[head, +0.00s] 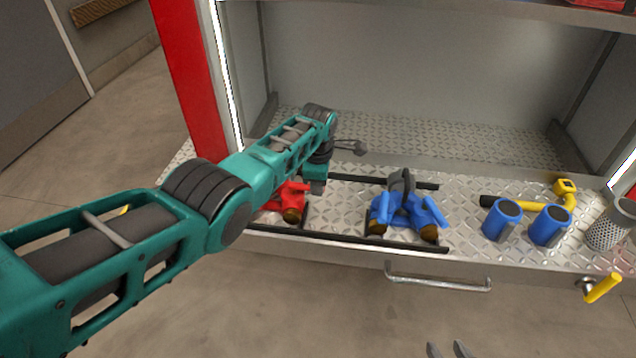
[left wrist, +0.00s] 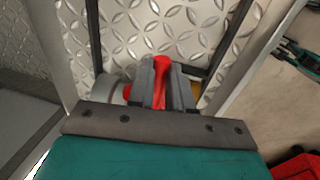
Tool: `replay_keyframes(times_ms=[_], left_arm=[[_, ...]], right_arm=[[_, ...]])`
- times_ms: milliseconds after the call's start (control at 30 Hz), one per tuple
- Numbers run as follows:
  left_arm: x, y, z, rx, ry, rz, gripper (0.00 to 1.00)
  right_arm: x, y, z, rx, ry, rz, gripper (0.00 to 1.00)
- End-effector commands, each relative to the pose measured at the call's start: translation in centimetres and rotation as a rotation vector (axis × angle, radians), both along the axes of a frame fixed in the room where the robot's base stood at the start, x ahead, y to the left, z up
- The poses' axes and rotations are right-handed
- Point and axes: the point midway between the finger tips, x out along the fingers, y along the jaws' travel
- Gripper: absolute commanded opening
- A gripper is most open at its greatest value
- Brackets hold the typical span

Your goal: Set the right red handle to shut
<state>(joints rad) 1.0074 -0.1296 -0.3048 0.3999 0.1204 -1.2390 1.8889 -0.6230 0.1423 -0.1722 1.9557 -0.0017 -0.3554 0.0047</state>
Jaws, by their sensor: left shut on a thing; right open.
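The red fitting (head: 290,199) sits on the tread-plate shelf at the left, with a brown outlet at its front; my left arm hides much of it. My left gripper (head: 316,187) points down at its right side. In the left wrist view, the left gripper (left wrist: 160,88) is shut on a red handle (left wrist: 161,68), which stands up between the two grey fingers. A bit of the red body (left wrist: 128,90) shows beside the fingers. Which handle this is cannot be told for sure. My right gripper (head: 449,349) is open and empty at the bottom edge, away from the shelf.
A blue fitting (head: 408,212) with two brown outlets stands to the right, between black rails (head: 350,239). Further right are two blue cylinders (head: 526,221), a yellow pipe piece (head: 563,194) and a perforated strainer (head: 609,228). A drawer handle (head: 438,283) sticks out below the shelf.

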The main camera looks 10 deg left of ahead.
Motion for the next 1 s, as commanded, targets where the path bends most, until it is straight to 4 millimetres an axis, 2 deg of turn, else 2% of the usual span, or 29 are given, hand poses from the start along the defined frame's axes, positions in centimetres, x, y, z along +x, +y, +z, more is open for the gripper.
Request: replay_keyframes(times_ms=[133,167,433,767,1000], left_arm=[[0.2,0.3,0.2,0.006,-0.006,0.005,0.0],[0.2,0.3,0.2,0.006,-0.006,0.005,0.2],[0.1,0.2,0.1,0.004,-0.003,0.003,0.45],[0.0,0.1,0.5,0.002,-0.001,0.0,0.45],[-0.5,0.0,3.8,0.001,-0.004,0.001,0.45]], right_arm=[[0.0,0.0,0.1,0.0,-0.002,0.0,0.41],[0.0,0.0,0.1,0.0,-0.002,0.0,0.41],[0.1,0.0,0.1,0.0,-0.004,-0.001,0.41],[0.1,-0.3,0.6,-0.004,-0.005,-0.003,0.41],[0.1,-0.6,3.0,-0.01,-0.013,-0.007,0.41]])
